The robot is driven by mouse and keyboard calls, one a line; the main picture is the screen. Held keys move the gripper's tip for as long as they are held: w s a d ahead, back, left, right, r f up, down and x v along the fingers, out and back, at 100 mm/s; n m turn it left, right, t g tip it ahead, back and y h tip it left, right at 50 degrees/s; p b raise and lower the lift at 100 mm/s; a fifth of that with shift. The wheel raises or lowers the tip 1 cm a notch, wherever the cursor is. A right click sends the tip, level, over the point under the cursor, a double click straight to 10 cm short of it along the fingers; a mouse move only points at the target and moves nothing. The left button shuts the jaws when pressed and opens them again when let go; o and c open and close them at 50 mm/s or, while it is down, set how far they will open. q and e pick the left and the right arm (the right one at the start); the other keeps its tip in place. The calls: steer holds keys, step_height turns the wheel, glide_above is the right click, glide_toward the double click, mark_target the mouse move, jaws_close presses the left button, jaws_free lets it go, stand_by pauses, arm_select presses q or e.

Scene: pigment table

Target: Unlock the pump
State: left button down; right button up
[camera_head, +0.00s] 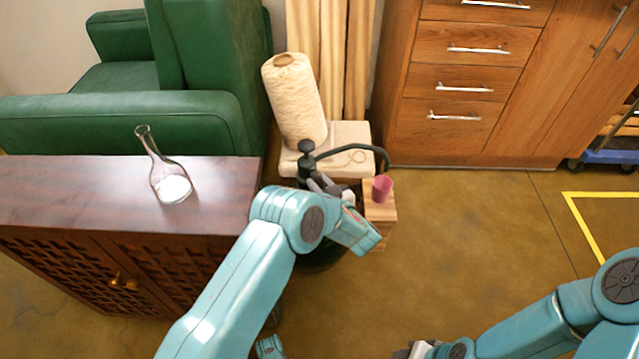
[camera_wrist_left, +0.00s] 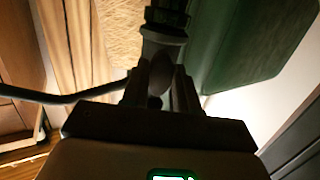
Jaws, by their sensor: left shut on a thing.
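The pump (camera_head: 306,148) is black, with a round knob on top and a long curved spout (camera_head: 355,148) reaching right. Its dark body is mostly hidden behind my left arm. My left gripper (camera_head: 318,183) is at the pump's neck, just below the knob. In the left wrist view, the fingers (camera_wrist_left: 160,88) are shut on the dark neck of the pump (camera_wrist_left: 163,45), and the spout (camera_wrist_left: 80,96) runs off to the left. Whether the pump is locked cannot be told. My right gripper (camera_head: 418,350) is only partly in view at the bottom edge, so its jaws are unclear.
A pink cup (camera_head: 382,188) stands on a wooden block (camera_head: 381,211) below the spout's end. A cream yarn cone (camera_head: 295,100) stands behind the pump. A glass flask (camera_head: 168,178) with white contents stands on the dark cabinet (camera_head: 75,190) at left.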

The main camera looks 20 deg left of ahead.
stand_by(0.3)
arm_select(q)
steer(key=c, duration=0.9)
jaws_free()
steer(key=shift+o, duration=0.2)
steer(key=p+v, duration=0.4)
steer(key=v, duration=0.8)
steer(key=shift+d+f, duration=0.1)
